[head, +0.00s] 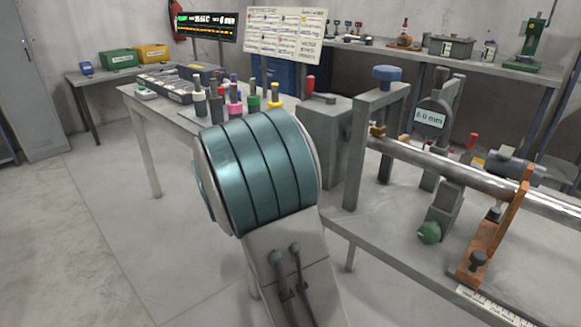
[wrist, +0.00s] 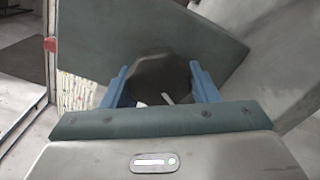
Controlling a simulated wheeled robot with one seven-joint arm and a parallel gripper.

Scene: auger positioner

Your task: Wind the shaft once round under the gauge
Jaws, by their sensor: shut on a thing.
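The shiny shaft (head: 440,166) runs across the bench at the right of the head view. The round dark gauge (head: 432,117) stands above it; its label seems to read 8.0 mm. In the wrist view, my gripper (wrist: 163,88) has its two blue fingers on either side of a dark, blunt thing (wrist: 155,68) and is shut on it. I cannot tell for sure what this dark thing is or how it joins the shaft.
A grey housing (head: 327,140) and an upright frame with a blue knob (head: 387,73) stand left of the gauge. An orange bracket (head: 490,235) crosses the shaft at the right, near a green knob (head: 429,232). Several coloured-handled tools stand on the bench behind my arm. The left floor is clear.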

